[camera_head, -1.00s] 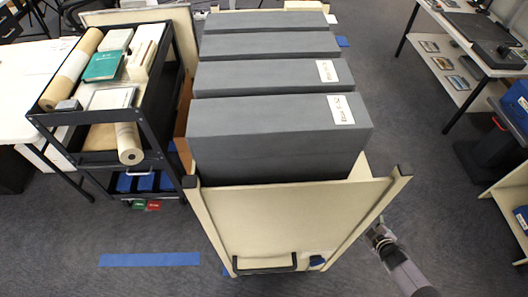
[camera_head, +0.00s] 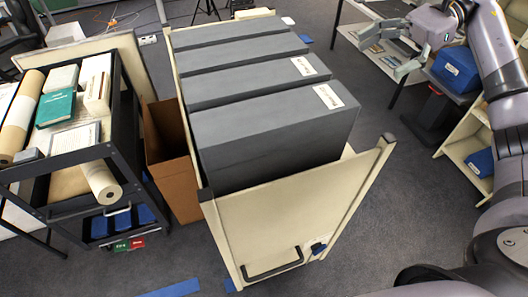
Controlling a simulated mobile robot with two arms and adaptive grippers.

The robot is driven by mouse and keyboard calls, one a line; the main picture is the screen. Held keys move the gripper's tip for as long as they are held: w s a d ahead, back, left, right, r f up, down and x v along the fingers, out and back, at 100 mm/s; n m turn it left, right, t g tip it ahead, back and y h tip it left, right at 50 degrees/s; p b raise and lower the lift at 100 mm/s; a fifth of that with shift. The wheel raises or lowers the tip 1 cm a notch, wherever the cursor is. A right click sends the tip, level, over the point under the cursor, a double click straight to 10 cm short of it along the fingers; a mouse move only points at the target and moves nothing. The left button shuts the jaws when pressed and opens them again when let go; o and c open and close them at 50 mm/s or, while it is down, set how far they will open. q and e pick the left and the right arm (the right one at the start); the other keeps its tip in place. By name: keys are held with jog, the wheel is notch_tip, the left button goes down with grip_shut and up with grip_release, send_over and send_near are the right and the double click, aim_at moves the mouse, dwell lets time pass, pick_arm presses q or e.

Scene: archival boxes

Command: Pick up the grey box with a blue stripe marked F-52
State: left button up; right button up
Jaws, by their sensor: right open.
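Several dark grey boxes stand in a row in a cream cart (camera_head: 290,210). The front grey box (camera_head: 270,120) and the one behind it (camera_head: 245,82) carry white labels on top, too small to read. No blue stripe shows on the visible faces, and I cannot tell which box is F-52. My right gripper (camera_head: 384,54) is open and empty, raised at the upper right, well apart from the boxes. My left gripper is not in view.
A black trolley (camera_head: 128,165) with rolls, a green book (camera_head: 56,109) and papers stands at left. A brown open carton (camera_head: 172,170) sits between it and the cart. Blue boxes (camera_head: 456,69) lie on shelving at right. Floor right of the cart is clear.

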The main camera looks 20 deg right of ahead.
jog(key=p+x, duration=0.2)
jog(key=x, duration=0.2)
jog(key=p, duration=0.2)
send_near(304, 103)
jog(key=shift+w+a+f, duration=0.1)
jog(key=shift+w+a, duration=0.05)
jog(key=shift+a, duration=0.45)
jog(key=shift+w+a+f, duration=0.1)
jog(key=shift+a, duration=0.5)
jog(key=shift+a+f, duration=0.3)
jog(key=shift+a, duration=0.15)
jog(key=shift+a+p, duration=0.25)
jog(key=shift+p, duration=0.25)
jog(key=p+x, duration=0.1)
jog(key=x, duration=0.1)
jog(key=p+x, duration=0.2)
jog(key=shift+s+f, duration=0.1)
jog(key=shift+s, duration=0.15)
jog(key=shift+a+f, duration=0.2)
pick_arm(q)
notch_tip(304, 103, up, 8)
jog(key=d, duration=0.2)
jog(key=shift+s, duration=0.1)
pick_arm(e)
jog(key=shift+c, duration=0.6)
